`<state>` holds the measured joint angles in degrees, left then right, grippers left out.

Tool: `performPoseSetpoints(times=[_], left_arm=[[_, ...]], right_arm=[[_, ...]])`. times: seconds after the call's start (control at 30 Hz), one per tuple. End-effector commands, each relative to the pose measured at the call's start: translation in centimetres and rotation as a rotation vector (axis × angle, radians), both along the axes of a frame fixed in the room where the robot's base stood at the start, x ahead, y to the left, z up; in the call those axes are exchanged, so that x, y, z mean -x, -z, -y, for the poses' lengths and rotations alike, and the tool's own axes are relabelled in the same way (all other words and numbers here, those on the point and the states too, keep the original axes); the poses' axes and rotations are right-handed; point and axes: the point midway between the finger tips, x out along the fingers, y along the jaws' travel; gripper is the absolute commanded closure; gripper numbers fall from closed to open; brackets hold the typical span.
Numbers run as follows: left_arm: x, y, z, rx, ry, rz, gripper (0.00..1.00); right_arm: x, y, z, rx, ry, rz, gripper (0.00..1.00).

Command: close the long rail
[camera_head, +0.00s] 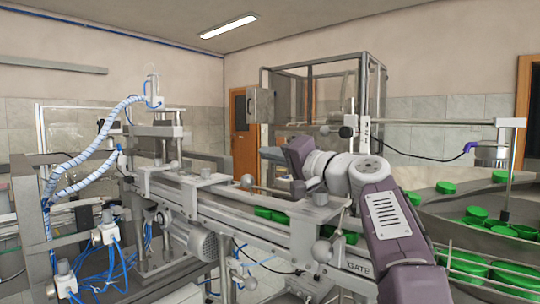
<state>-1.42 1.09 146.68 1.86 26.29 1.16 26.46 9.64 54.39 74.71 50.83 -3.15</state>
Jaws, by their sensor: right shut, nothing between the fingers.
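A long grey metal rail (255,213) runs along the conveyor from the left middle toward the lower right. Whether it stands open or shut is unclear at this size. Round grey knobs stand near it, one (247,180) behind it at mid-length and one (322,251) at its front right. My right arm comes in from the lower right and bends left over the conveyor. My right gripper (298,189) is small and partly hidden by its wrist, shut and empty, above the conveyor. Contact with the rail cannot be made out. My left gripper is not in view.
Green caps (270,214) lie in the conveyor channel below my wrist. A plate marked GATE (358,267) is beside my forearm. Blue hoses (95,165) hang at the left.

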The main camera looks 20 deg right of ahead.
Motion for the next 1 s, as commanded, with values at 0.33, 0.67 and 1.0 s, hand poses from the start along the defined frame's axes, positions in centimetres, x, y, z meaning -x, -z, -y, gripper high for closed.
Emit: performPoseSetpoints(times=[0.33,0.67,1.0], left_arm=[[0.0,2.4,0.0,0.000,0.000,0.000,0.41],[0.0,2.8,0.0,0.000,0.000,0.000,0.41],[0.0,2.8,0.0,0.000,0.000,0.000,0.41]], right_arm=[[5.8,0.9,2.6,0.001,0.007,0.000,1.00],[8.4,0.9,3.4,0.000,0.000,0.000,1.00],[8.3,0.8,3.4,0.000,0.000,0.000,1.00]])
